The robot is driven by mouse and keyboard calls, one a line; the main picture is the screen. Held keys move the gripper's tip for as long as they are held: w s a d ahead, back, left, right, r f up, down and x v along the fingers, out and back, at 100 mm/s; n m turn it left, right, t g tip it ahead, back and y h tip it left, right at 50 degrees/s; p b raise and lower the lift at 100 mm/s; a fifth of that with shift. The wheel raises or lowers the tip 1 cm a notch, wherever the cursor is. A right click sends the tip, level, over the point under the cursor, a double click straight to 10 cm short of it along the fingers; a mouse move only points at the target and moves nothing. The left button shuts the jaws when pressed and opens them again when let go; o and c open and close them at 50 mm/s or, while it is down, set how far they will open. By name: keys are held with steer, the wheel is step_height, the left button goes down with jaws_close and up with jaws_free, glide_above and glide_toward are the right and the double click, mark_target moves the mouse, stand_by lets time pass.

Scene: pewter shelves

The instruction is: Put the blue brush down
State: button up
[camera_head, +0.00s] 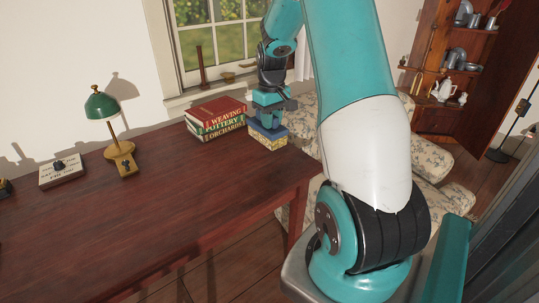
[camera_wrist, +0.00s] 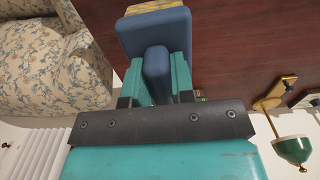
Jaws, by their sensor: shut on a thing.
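The blue brush (camera_head: 267,134) has a blue back, a blue grip and pale yellow bristles facing down. In the head view it is at the table's (camera_head: 150,215) far edge near the right corner, just right of the book stack. My gripper (camera_head: 267,108) is above it, pointing down. In the wrist view the two teal fingers of my gripper (camera_wrist: 158,75) are shut on the grip of the brush (camera_wrist: 150,33). The brush looks roughly level. I cannot tell whether its bristles touch the table top.
Stacked books (camera_head: 217,118) stand close left of the brush. A green lamp (camera_head: 103,106) and a small sign block (camera_head: 62,172) are further left. A floral armchair (camera_head: 440,196) is beyond the table's right edge; it also shows in the wrist view (camera_wrist: 50,65). The table's front and middle are clear.

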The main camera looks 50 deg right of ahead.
step_height(320, 180, down, 12)
steer(key=shift+r, duration=0.15)
stand_by(0.3)
steer(key=o, duration=0.9)
